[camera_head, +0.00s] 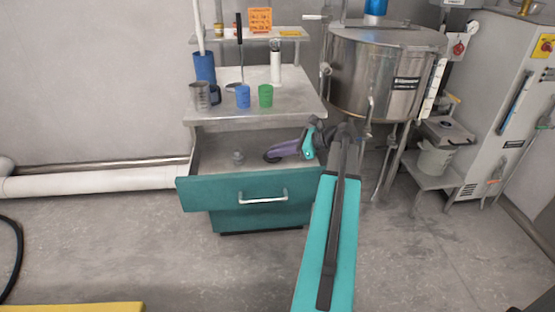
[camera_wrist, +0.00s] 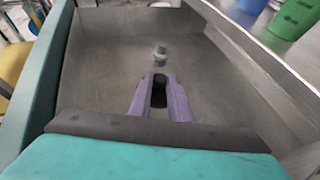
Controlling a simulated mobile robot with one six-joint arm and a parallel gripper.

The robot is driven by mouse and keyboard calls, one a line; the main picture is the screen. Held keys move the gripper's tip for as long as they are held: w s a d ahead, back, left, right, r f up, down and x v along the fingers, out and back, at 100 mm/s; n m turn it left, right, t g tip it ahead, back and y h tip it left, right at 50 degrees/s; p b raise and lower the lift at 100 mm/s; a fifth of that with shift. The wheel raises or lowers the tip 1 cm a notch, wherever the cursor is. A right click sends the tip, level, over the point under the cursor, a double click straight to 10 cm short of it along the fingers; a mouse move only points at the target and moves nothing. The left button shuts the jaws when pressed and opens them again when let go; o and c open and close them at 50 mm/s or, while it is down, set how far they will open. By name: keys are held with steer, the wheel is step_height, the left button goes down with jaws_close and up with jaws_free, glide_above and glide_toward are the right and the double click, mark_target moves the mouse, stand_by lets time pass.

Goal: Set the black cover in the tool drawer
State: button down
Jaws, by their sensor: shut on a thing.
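The tool drawer (camera_head: 190,190) is pulled open, with a teal front and a grey inside. It fills most of the wrist view (camera_wrist: 95,70). My gripper (camera_head: 277,155), with purple fingers, reaches into the drawer space from the right. In the wrist view my gripper (camera_wrist: 159,92) is shut on the small black cover (camera_wrist: 158,95). The fingers hide much of the cover. I cannot tell whether the cover touches the drawer floor.
A small grey fitting (camera_head: 238,157) lies in the drawer, also ahead of my fingers in the wrist view (camera_wrist: 161,55). Blue (camera_head: 243,96) and green (camera_head: 265,95) cups stand on the counter above. A steel drum (camera_head: 375,75) stands to the right.

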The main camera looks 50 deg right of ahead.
mark_target(278, 158)
step_height(278, 158, down, 3)
steer(key=shift+f+b, duration=0.2)
steer(key=shift+b, duration=0.15)
steer(key=shift+f+p, duration=0.45)
steer(key=shift+f, duration=0.15)
steer(key=c, duration=1.6)
jaws_free()
steer(key=shift+c, duration=0.2)
steer(key=shift+r+b, duration=0.45)
steer(key=shift+b, duration=0.05)
steer(key=p+v, duration=0.2)
steer(key=v, duration=1)
steer(key=shift+r, duration=0.1)
